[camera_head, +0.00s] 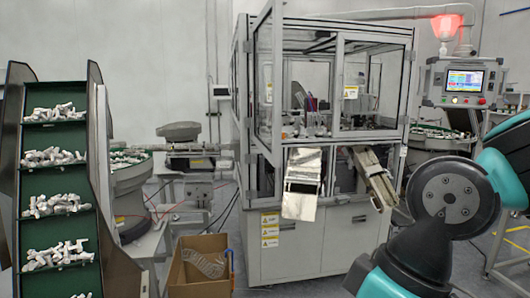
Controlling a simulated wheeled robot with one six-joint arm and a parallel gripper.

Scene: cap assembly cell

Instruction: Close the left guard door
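The left guard door (265,75) is a clear panel in a grey metal frame on the upper front of the assembly cell. It appears open, swung outward toward me, with its near edge reaching above the cell's top. The right guard door (371,85) beside it looks shut, flush with the front. Through the left opening, parts of the mechanism inside (308,105) show. My arm's teal and dark links fill the lower right; my gripper is outside the picture.
Two metal chutes (301,184) (374,178) stick out below the doors. A cardboard box (199,283) stands on the floor at the front left. A stepped conveyor with white parts (57,204) is at far left. A control panel (463,81) and a lit red lamp (441,25) are at right.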

